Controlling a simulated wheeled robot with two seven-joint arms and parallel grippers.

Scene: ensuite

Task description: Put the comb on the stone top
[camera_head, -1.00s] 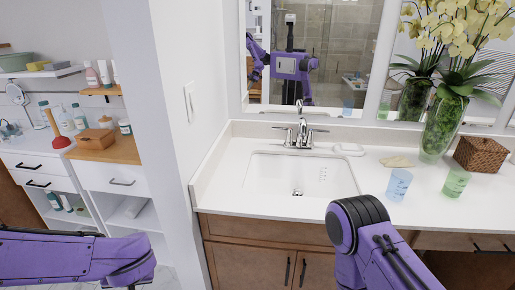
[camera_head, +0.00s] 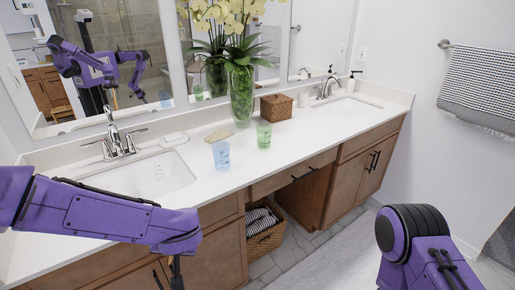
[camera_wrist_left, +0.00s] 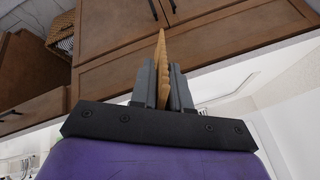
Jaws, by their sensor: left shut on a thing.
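The comb (camera_wrist_left: 162,65) is a tan, wooden-looking piece with a ridged edge, upright between the fingers of my left gripper (camera_wrist_left: 163,88) in the left wrist view. The gripper is shut on it, in front of brown cabinet fronts. In the head view my left gripper (camera_head: 176,272) shows only in part, low in front of the cabinet and below the counter edge; the comb cannot be made out there. The white stone top (camera_head: 310,130) runs along the wall behind and above the gripper. My right arm shows at the lower right, but its gripper is out of frame.
On the stone top stand a blue cup (camera_head: 221,155), a green cup (camera_head: 264,135), a flower vase (camera_head: 241,95), a woven box (camera_head: 277,107) and a flat tan item (camera_head: 218,136). Sinks lie at left (camera_head: 150,175) and far right. Clear counter lies right of the green cup.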

